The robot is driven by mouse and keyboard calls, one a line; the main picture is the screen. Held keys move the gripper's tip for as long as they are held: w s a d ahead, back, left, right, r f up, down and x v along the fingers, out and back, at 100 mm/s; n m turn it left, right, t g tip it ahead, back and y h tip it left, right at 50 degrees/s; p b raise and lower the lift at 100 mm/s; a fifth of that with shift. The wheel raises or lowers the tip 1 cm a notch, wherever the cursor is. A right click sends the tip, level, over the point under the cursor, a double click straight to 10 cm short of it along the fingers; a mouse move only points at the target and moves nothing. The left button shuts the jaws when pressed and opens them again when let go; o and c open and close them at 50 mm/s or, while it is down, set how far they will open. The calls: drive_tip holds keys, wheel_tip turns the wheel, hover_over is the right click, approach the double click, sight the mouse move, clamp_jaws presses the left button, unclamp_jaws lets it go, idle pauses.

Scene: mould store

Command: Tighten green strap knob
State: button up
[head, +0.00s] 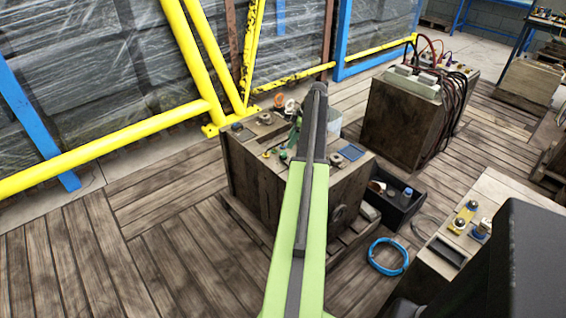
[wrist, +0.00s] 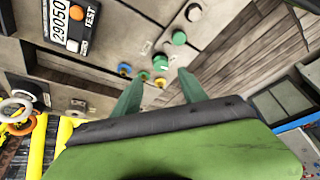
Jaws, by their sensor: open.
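Which one is the strap knob I cannot tell. My gripper (wrist: 160,76) is open, its two teal fingers apart.
A black bin (head: 400,208) and a blue coil (head: 388,257) lie right. Yellow rails (head: 110,150) stand behind left.

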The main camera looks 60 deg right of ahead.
sight(283, 154)
drive_tip(key=b+x, duration=0.5)
drive_tip(key=x, duration=0.2)
drive_tip(key=shift+f+b, duration=0.3)
drive_tip(key=shift+f, duration=0.1)
drive_tip(key=shift+r, duration=0.15)
